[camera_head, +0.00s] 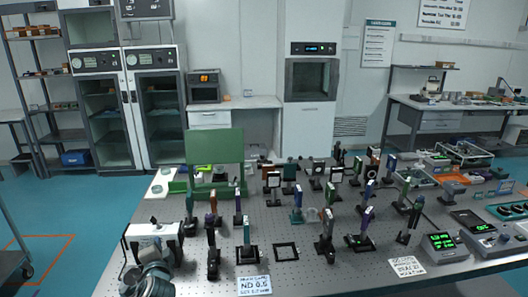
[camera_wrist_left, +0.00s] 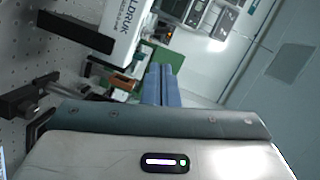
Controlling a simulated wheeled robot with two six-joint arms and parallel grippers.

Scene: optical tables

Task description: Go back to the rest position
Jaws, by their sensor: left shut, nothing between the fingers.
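My left gripper (camera_head: 154,222) is low at the left of the head view, by the near left corner of the optical table (camera_head: 290,272). Its pale body shows there, with grey arm joints below it. In the left wrist view the two blue-grey fingers (camera_wrist_left: 162,84) lie side by side, closed together with nothing held between them. They point toward the green panel. The gripper's pale body with a small lit indicator fills the bottom of that view. My right gripper is not in view.
Several optic mounts on posts (camera_head: 325,232) crowd the table. A green panel (camera_head: 214,150) stands at its far left. A white labelled box (camera_wrist_left: 122,28) is left of the fingers in the wrist view. Blue floor (camera_head: 60,222) is open at the left, beside a cart (camera_head: 12,262).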

